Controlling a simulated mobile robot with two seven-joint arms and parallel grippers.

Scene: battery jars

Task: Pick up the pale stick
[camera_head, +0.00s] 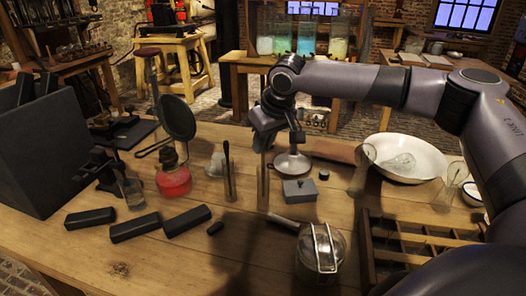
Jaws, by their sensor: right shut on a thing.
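The pale stick (263,185) is slim and upright, near the middle of the table. My right gripper (264,148) comes down over it from above and is shut on its upper end. The gripper's wrist hides part of that grip. I cannot tell whether the stick's lower end touches the table or a jar. A dark stick (227,160) stands upright to the left, in or by a small clear glass. My left gripper is not in view.
A grey lidded box (299,190) and a metal pot (320,250) are right of the stick. A white bowl (420,160) and a wooden rack (420,238) lie further right.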

